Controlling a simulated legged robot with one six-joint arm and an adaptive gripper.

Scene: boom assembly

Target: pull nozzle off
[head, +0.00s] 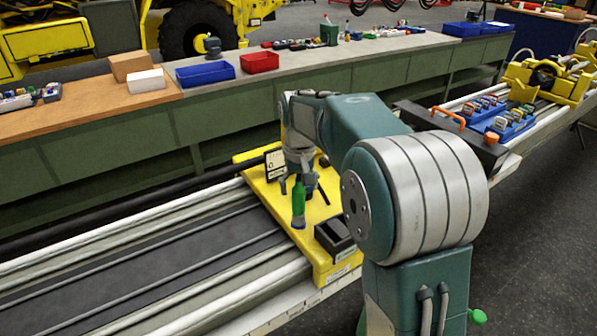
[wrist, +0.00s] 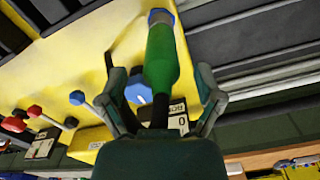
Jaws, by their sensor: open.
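A green tapered piece (head: 298,200), which looks like the nozzle, stands upright on the yellow plate with a grey-blue end at its bottom. In the wrist view the green piece (wrist: 161,62) runs up the middle and ends in a silver and blue collar (wrist: 161,17). My gripper (head: 297,184) is over the upper part of the green piece. In the wrist view my gripper (wrist: 161,76) is open, with one finger on each side of the green piece and gaps visible between. Whether the green piece is joined to something below cannot be told.
The yellow plate (head: 262,192) sits across the boom rails and carries a black box (head: 335,236) and a white label card (head: 277,164). Red and blue knobs (wrist: 77,98) stand near my left finger in the wrist view. A workbench (head: 340,62) with bins lies behind.

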